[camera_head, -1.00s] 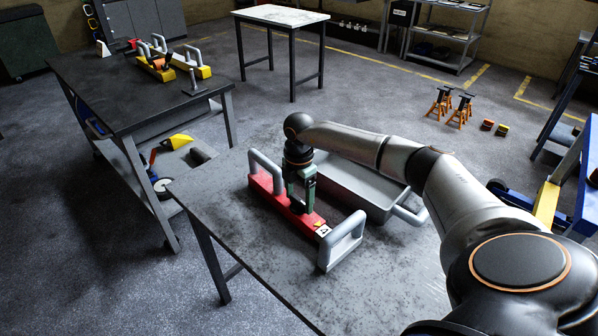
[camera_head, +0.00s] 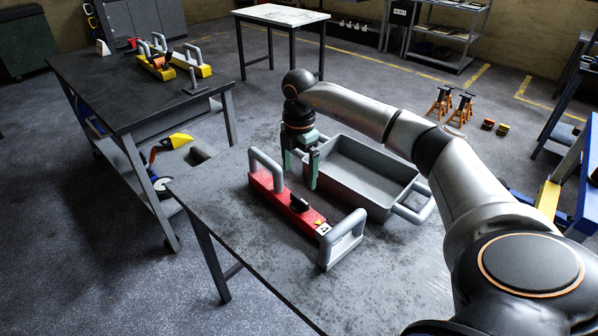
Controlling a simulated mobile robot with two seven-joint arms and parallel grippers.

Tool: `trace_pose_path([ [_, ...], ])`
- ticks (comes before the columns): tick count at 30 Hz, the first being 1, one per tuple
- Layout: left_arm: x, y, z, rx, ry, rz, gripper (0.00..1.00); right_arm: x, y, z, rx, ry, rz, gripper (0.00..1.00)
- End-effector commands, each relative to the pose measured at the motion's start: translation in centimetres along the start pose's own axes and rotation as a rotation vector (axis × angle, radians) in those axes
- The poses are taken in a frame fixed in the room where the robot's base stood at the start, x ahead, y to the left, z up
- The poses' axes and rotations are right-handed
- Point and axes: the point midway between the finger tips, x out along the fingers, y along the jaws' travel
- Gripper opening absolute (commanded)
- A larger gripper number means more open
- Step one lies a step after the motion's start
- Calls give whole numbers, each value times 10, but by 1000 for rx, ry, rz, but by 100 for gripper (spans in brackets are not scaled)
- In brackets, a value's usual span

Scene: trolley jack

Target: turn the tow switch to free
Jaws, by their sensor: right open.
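A red bar-shaped unit (camera_head: 268,187) with a grey handle at each end lies on the near table. A black knob (camera_head: 299,203), which looks like the tow switch, stands on top of its red body. Small yellow and white labels (camera_head: 322,229) sit beside it, too small to read. My right gripper (camera_head: 299,172) points down, open and empty, behind the knob and apart from it, between the red unit and the grey tray. My left gripper is not in view.
A grey open tray (camera_head: 407,178) with handles stands just behind and right of the red unit. The near table (camera_head: 225,205) is bare on the left and at the front. A dark table (camera_head: 95,85) at left holds yellow units with handles.

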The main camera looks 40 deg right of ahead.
Motion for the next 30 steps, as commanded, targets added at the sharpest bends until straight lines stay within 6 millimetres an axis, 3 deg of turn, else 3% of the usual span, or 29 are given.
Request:
trace_pose_path([
  [3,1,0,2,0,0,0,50,-21,1,0,1,1,3,100],
  [9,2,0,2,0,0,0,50,-37,0,0,0,1,1,100],
  [30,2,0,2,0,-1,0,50,-38,0,0,0,1,-1,100],
])
